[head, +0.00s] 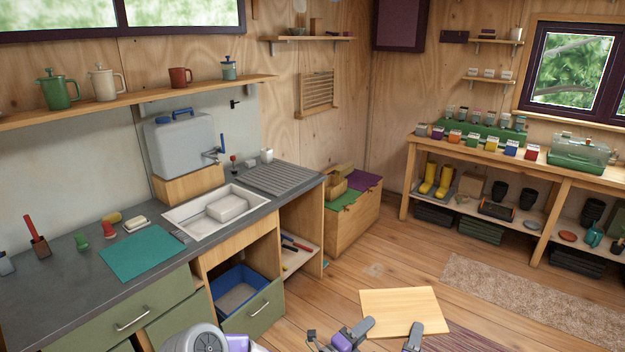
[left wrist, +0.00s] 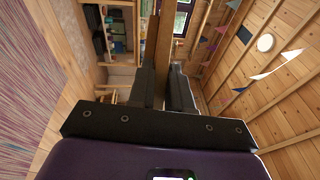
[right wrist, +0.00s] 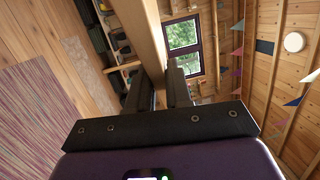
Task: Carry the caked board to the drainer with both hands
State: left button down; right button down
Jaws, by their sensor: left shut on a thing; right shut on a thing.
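The board (head: 400,305), a pale wooden rectangle, is held out in front of me at the bottom of the head view. My left gripper (head: 361,329) is shut on its near edge towards the left. My right gripper (head: 413,332) is shut on the same edge further right. The board shows edge-on between the fingers in the left wrist view (left wrist: 163,50) and the right wrist view (right wrist: 143,32). No caking shows clearly on its visible face. The drainer (head: 284,179), a grey ridged surface, lies on the counter right of the sink, well left of and beyond the board.
The sink (head: 180,222) holds a pale block-like basin. A water container (head: 180,140) with a tap stands behind it. Below, an open drawer holds a blue bin (head: 240,290). A wooden chest (head: 350,215) stands right of the counter. The floor between chest and board is clear.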

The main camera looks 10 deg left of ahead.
aim_at(283, 185)
jog(key=z, duration=0.5)
jog(key=i, duration=1.75)
jog(key=u, duration=0.4)
jog(key=i, duration=0.75)
jog(key=u, duration=1.5)
jog(key=i, duration=1)
jog(key=u, duration=0.25)
